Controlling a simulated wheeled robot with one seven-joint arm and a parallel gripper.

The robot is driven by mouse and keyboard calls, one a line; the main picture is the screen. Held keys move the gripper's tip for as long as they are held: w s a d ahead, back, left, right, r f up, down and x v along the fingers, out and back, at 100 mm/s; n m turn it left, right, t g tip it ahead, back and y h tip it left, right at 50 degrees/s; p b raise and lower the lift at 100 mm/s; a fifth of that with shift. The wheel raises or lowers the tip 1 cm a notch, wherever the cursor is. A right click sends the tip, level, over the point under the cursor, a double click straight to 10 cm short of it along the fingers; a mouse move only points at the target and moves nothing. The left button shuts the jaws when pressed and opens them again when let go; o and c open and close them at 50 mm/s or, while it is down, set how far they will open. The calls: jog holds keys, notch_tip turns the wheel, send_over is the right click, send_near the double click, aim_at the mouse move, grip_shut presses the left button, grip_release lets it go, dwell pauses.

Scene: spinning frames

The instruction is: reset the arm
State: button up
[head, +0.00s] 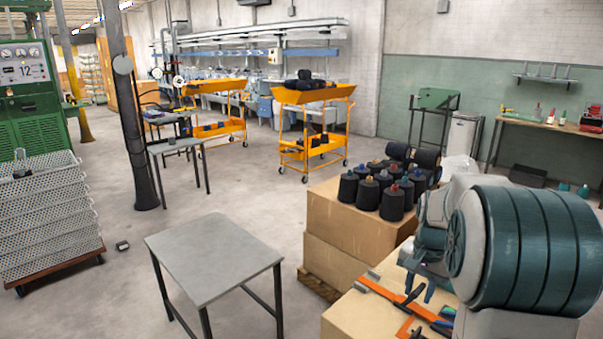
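My arm (525,245), white with dark teal bands, is folded close in front of the camera at the lower right. My gripper (419,287) shows beyond it, low and partly hidden by the arm. Its two bluish fingertips point down over a cardboard box and look apart, with nothing visible between them. I cannot tell whether the fingertips touch the tools under them.
The near box (365,312) carries orange and black tools (398,302). Dark thread cones (366,190) stand on the box behind. A grey table (213,252) stands front centre, a perforated metal stack (45,215) left, orange carts (312,95) farther back. Open floor lies between.

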jog(key=s+a+r+n+t, duration=0.1)
jog(key=s+a+n, duration=0.3)
jog(key=s+a, duration=0.3)
jog(key=s+a+r+n+t, duration=0.1)
jog(key=s+a+n, duration=0.3)
jog(key=s, duration=0.9)
jog(key=a+r, duration=0.1)
jog(key=a, duration=0.2)
jog(key=shift+s+a+t, duration=0.25)
jog(key=shift+s+t, duration=0.05)
jog(key=shift+s, duration=0.1)
jog(key=shift+d, duration=0.1)
